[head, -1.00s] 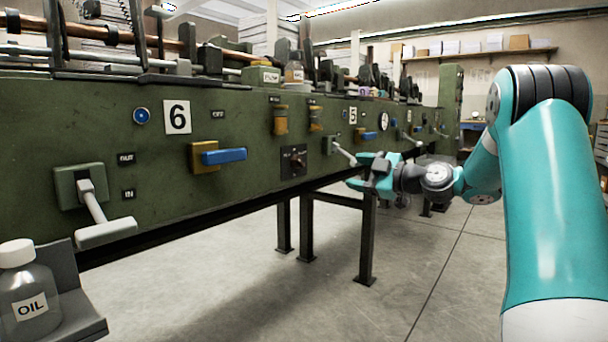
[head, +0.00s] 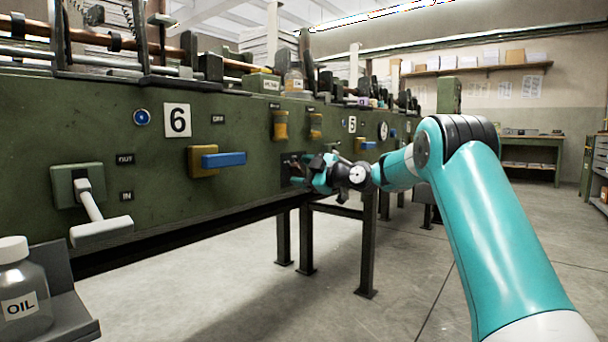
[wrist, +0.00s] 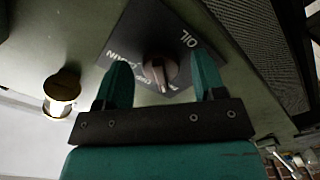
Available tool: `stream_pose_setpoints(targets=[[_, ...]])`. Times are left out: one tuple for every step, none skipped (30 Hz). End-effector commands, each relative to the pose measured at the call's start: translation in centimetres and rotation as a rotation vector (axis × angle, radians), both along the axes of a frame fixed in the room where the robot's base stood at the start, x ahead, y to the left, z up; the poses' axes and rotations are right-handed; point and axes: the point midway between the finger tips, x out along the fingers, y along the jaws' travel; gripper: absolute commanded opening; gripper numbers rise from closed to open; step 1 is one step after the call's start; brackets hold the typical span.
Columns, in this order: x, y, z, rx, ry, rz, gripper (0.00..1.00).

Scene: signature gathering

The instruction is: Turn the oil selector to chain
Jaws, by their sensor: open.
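The oil selector is a round knob (wrist: 160,70) on a dark square plate (wrist: 135,30) on the green machine's front. My gripper (wrist: 162,80) is open, with one teal finger on each side of the knob. I cannot tell whether the fingers touch it. In the head view my gripper (head: 304,174) is at the plate (head: 290,165) and hides most of it, including the knob.
A blue-handled lever (head: 223,159) and a white-handled lever (head: 100,230) stick out to the left. An oil bottle (head: 22,290) stands on a grey shelf at the lower left. A brass fitting (wrist: 62,88) is left of the plate in the wrist view. The floor is open at right.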

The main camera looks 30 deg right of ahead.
Motion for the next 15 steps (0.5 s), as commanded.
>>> stream_pose_setpoints(targets=[[0.07, 0.02, -0.01, 0.000, 0.000, 0.000, 0.64], [0.08, 0.01, 0.00, 0.000, 0.000, 0.000, 0.64], [0.07, 0.01, 0.00, 0.000, 0.000, 0.000, 0.64], [0.07, 0.00, 0.01, 0.000, 0.000, 0.000, 0.64], [0.06, 0.00, 0.01, 0.000, 0.000, 0.000, 0.64], [0.05, 0.00, 0.01, 0.000, 0.001, -0.001, 0.64], [0.05, 0.01, 0.01, 0.000, 0.000, 0.000, 0.64], [0.05, 0.00, 0.00, 0.000, 0.000, 0.000, 0.57], [0.04, -0.01, 0.01, 0.000, 0.000, 0.000, 0.47], [0.04, -0.01, 0.01, 0.000, 0.000, 0.000, 0.41], [0.04, 0.00, 0.02, 0.000, 0.000, 0.000, 0.34], [0.03, 0.00, 0.00, 0.000, 0.001, -0.001, 0.25], [0.03, 0.00, 0.00, 0.000, 0.000, 0.000, 0.18], [0.03, 0.00, 0.01, 0.000, 0.000, 0.000, 0.17], [0.03, 0.00, 0.01, 0.000, 0.000, 0.000, 0.17]])
